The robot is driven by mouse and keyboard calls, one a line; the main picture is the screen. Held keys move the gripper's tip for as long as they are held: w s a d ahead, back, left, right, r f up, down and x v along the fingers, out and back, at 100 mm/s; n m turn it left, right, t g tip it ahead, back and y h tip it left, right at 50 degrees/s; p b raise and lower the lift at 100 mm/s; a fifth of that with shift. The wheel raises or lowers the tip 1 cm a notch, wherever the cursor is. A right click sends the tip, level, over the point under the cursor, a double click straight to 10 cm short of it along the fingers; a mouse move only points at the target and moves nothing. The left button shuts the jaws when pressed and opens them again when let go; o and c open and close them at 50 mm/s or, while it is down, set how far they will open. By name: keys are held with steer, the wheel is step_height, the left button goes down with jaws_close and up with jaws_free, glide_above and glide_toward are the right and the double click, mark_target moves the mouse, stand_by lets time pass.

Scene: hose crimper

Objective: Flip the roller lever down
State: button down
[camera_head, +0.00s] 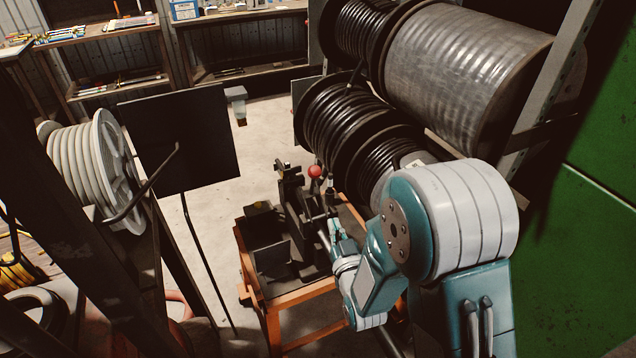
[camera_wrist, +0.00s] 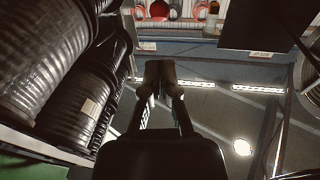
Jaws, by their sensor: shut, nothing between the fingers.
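The crimper (camera_head: 300,235) is a dark machine on an orange-framed stand. A lever with a red ball knob (camera_head: 315,171) stands up at its top; I cannot tell for certain whether this is the roller lever. My arm reaches to the right side of the machine, and its wrist is close beside it, below the red knob. In the wrist view my gripper (camera_wrist: 160,72) has its two dark fingertips together with nothing between them. The fingertips are hard to separate from the dark machine in the head view.
Large hose reels (camera_head: 345,120) stand on a rack just behind and right of the crimper. A white reel (camera_head: 95,165) and a dark flat panel (camera_head: 182,140) are to the left. Open concrete floor (camera_head: 265,130) lies behind the machine, with shelves (camera_head: 110,30) at the back.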

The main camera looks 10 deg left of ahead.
mark_target(314, 177)
steer(key=x, duration=1.3)
steer(key=shift+w+a, duration=0.15)
steer(key=shift+w, duration=0.35)
steer(key=shift+a+r, duration=0.1)
steer(key=shift+w, duration=0.2)
steer(key=shift+w+a+r+g+h, duration=0.1)
steer(key=shift+w+a+g+h, duration=0.3)
steer(key=shift+w+a+g, duration=0.3)
steer(key=shift+w+a+f+n+g+h, duration=0.15)
steer(key=shift+w+a+f+g+h, duration=0.2)
steer(key=shift+w+a+f+g, duration=0.45)
steer(key=shift+w+a+f+n+g+h, duration=0.1)
steer(key=shift+w+a+g+h, duration=0.2)
steer(key=shift+w+a, duration=0.6)
steer(key=shift+w+a+f+n+g+h, duration=0.15)
steer(key=shift+w+a+f+g+h, duration=0.3)
steer(key=shift+w, duration=0.8)
